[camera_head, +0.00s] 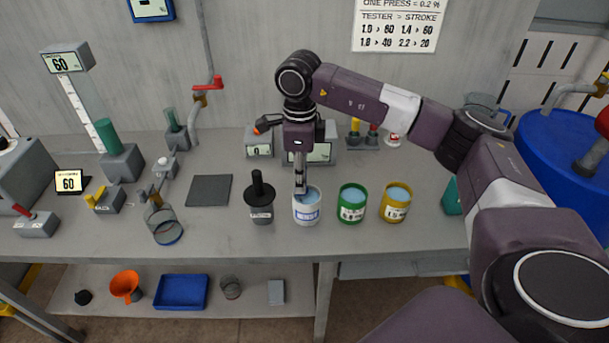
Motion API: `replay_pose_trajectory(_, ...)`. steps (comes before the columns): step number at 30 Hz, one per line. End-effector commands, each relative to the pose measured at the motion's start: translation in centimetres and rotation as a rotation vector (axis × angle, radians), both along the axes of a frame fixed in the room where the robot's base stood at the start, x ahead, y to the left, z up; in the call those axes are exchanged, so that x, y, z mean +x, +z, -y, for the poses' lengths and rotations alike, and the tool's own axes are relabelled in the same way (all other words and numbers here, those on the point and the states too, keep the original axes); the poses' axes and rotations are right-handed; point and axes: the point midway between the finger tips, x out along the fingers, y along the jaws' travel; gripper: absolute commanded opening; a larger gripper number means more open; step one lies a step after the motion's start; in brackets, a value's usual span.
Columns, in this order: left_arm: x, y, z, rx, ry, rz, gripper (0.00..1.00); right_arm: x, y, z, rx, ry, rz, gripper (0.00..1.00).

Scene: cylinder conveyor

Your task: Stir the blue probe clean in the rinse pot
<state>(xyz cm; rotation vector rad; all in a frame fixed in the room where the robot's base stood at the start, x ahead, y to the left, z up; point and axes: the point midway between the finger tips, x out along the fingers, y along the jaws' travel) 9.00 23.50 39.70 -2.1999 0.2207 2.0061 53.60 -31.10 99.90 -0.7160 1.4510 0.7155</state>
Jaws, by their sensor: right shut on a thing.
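My right gripper (300,184) points straight down over a white pot (306,213) with a blue-and-white label and bluish liquid inside. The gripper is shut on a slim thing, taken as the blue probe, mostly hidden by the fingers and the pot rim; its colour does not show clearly. The fingertips are at the pot's mouth, near its left rear rim. I cannot read the pot's label well enough to tell that it is the rinse pot. My left gripper is not in view.
A green pot (351,207) and a yellow pot (395,206) of bluish liquid stand to the right. A grey holder with a black handle (259,192) stands close on the left. Meters (259,147) sit behind. A dark mat (209,190) lies left, with bare bench before it.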

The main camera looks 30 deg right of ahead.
Motion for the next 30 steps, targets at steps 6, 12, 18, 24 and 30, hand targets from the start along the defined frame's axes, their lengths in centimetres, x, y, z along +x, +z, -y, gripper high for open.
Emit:
replay_pose_trajectory(6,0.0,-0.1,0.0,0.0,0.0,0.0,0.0,-1.0,-0.1,0.3,0.0,-0.002,0.0,0.0)
replay_pose_trajectory(12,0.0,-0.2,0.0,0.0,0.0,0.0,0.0,-1.8,0.0,0.5,0.0,-0.001,0.0,0.0)
replay_pose_trajectory(18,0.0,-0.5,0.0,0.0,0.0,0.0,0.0,-1.5,-0.1,1.5,0.0,-0.003,0.0,0.0)
replay_pose_trajectory(24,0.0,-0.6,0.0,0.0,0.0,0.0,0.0,-1.3,0.0,2.3,0.0,-0.002,0.0,0.0)
replay_pose_trajectory(30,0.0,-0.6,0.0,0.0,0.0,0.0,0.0,-0.2,0.0,2.0,0.001,-0.002,0.001,0.0)
